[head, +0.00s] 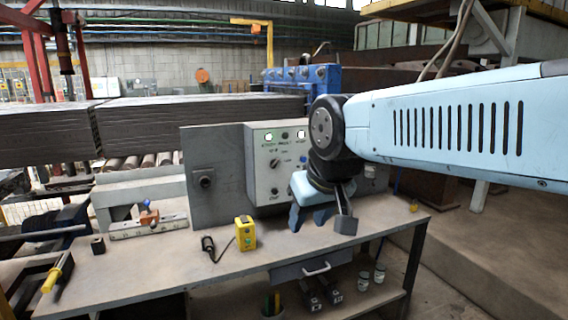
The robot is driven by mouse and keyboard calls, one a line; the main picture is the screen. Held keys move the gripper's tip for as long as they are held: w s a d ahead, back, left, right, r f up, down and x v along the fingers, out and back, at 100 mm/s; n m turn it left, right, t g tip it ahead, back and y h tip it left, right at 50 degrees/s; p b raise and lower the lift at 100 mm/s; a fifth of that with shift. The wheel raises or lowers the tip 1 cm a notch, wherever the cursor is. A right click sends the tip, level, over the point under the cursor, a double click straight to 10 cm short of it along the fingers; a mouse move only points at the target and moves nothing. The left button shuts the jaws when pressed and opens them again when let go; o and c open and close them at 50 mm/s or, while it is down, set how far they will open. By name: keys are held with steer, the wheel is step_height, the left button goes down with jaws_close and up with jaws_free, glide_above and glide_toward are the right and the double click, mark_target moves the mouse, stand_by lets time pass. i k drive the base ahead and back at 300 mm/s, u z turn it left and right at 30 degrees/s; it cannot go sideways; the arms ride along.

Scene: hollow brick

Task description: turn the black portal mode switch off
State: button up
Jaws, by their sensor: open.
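The light control box (260,180) stands upright at the back of the workbench. On its front is a black rotary switch (275,163) with small labels around it, too small to read. A smaller dark knob (275,191) sits below it. I cannot tell from the labels which is the portal mode switch, or its setting. My wrist hides the right part of the box.
A yellow box (245,232) and a black tool (215,247) lie on the workbench (170,262) to the left of my gripper. A grey panel (215,178) with a round fitting adjoins the control box. A drawer handle (316,269) juts from the bench front.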

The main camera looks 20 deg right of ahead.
mark_target(275, 162)
steer(key=k, duration=1.3)
steer(key=z, duration=0.4)
steer(key=i, duration=0.7)
steer(key=z, duration=0.5)
steer(key=i, duration=0.6)
steer(key=u, duration=0.35)
